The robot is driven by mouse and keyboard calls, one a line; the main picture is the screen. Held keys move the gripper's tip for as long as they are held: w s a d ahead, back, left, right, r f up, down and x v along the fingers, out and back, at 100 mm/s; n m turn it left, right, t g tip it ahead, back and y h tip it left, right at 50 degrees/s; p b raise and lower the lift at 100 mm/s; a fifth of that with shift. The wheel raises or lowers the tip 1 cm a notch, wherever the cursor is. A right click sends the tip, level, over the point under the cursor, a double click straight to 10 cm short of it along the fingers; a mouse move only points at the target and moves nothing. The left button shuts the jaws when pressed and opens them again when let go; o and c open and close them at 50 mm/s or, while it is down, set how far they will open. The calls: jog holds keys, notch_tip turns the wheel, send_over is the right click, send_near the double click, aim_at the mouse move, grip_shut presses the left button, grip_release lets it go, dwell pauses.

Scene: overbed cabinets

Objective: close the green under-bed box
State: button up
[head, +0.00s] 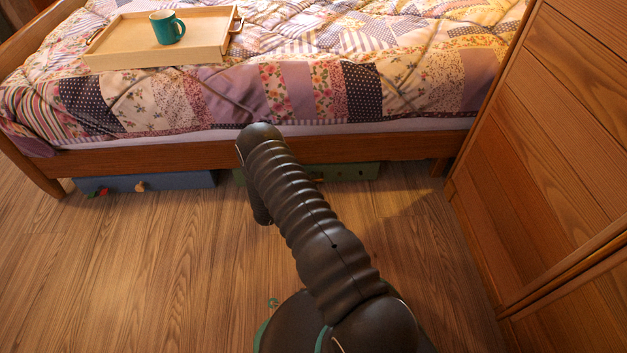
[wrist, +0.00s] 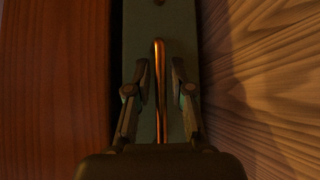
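The green under-bed box (head: 345,172) shows as a low green front beneath the bed's side rail, partly hidden behind my arm. How far it stands out from under the bed I cannot tell. In the wrist view the green front (wrist: 186,30) runs as a narrow strip between dark reddish wood and the floor. A long copper-coloured handle (wrist: 160,50) lies along it. My gripper (wrist: 160,70) has one finger on each side of the handle, with small gaps showing, so it looks open around it. In the head view my arm hides the gripper.
A blue under-bed box (head: 150,182) with small coloured items at its front is to the left. A bed with a patchwork quilt holds a tray (head: 150,55) and a teal mug (head: 167,27). A wooden cabinet (head: 550,140) stands right. The floor in front is clear.

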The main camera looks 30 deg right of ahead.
jog(key=v, duration=1.1)
jog(key=shift+s+a+r, duration=0.15)
jog(key=shift+s+a, duration=0.1)
jog(key=shift+a, duration=0.05)
